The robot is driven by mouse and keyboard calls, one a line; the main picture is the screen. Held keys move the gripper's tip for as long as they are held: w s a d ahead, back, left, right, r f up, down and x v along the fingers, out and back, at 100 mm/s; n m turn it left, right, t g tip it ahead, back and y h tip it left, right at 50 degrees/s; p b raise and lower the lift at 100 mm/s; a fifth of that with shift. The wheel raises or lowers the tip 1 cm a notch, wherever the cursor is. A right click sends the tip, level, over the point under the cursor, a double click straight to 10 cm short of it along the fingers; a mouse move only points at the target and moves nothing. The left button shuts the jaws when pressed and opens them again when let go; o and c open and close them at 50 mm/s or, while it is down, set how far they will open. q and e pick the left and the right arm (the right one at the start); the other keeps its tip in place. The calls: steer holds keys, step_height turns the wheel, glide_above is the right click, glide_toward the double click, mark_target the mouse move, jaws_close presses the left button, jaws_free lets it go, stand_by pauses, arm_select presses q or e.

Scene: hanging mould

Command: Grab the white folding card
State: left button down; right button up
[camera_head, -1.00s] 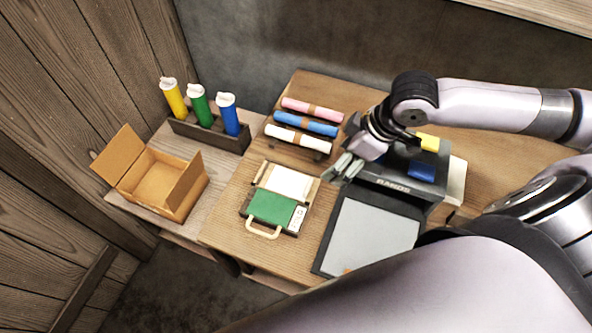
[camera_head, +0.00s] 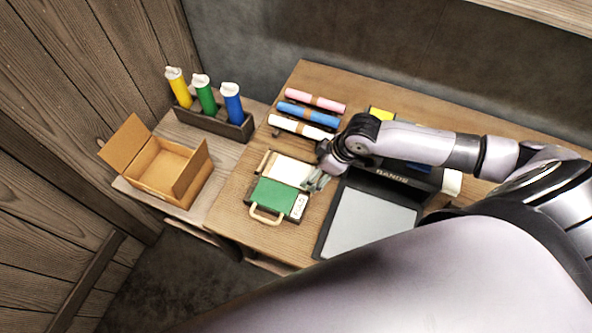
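A white folding card (camera_head: 291,171) lies at the back of a small case-like holder on the wooden table, behind a green panel (camera_head: 275,195). My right gripper (camera_head: 316,181) comes in from the right, with its fingertips at the right edge of the white card. Its fingers look close together; whether there is a gap between them, or contact with the card, is too small to tell. My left gripper is not in view.
Pink, blue and white rolls (camera_head: 300,127) lie on a rack behind the card. A black device with a grey panel (camera_head: 372,222) sits to the right. An open cardboard box (camera_head: 160,167) and a rack of coloured bottles (camera_head: 232,110) stand on the left.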

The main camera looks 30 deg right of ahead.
mark_target(292, 170)
steer(key=shift+x, duration=1.35)
steer(key=shift+c, duration=0.2)
steer(key=c, duration=0.9)
